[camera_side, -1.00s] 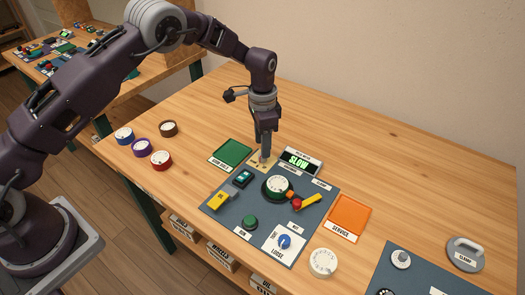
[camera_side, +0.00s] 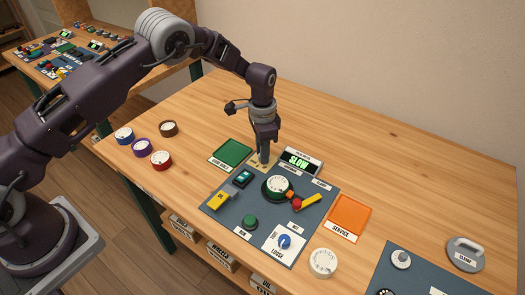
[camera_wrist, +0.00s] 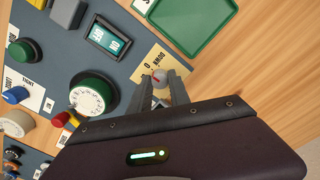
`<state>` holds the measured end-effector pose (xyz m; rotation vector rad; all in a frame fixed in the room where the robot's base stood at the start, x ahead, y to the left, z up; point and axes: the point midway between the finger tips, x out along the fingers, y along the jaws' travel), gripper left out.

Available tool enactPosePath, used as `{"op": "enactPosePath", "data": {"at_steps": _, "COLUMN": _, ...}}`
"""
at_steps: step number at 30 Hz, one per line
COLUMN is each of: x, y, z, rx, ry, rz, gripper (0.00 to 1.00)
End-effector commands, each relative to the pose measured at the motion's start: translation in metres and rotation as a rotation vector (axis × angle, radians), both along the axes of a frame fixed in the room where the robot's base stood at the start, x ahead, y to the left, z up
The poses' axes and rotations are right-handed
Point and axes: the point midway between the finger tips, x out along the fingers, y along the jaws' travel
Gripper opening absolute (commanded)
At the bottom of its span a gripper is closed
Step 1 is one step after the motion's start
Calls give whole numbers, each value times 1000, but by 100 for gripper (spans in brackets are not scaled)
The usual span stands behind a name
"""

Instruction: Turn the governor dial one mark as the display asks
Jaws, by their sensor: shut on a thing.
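The governor dial (camera_wrist: 160,76) is a small pale knob with a red pointer line, on a yellow label plate (camera_wrist: 148,62) in the wrist view. My gripper (camera_wrist: 160,86) points down at the plate, its two fingers shut on the dial from both sides. In the side view my gripper (camera_side: 263,163) stands over the yellow plate (camera_side: 255,167) and hides the dial. The display (camera_side: 298,161) beside it reads SLOW in green letters. The label's marks are too small to read for certain.
A green tray (camera_side: 233,152) lies to the left, an orange tray (camera_side: 349,214) to the right. The wood behind is clear.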

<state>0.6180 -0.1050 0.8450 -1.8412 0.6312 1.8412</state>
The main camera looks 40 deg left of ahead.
Motion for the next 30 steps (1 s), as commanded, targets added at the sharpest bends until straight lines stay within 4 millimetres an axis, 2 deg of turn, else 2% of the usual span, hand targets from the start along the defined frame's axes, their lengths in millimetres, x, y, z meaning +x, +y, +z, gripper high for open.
{"op": "enactPosePath", "data": {"at_steps": 8, "x": 0, "y": 0, "z": 1, "rx": 1, "ry": -1, "rz": 126, "gripper": 0}}
{"op": "enactPosePath", "data": {"at_steps": 21, "x": 0, "y": 1, "z": 1, "rx": 1, "ry": 0, "rz": 491, "gripper": 0}}
{"op": "enactPosePath", "data": {"at_steps": 30, "x": 0, "y": 1, "z": 1, "rx": 1, "ry": 0, "rz": 676, "gripper": 0}}
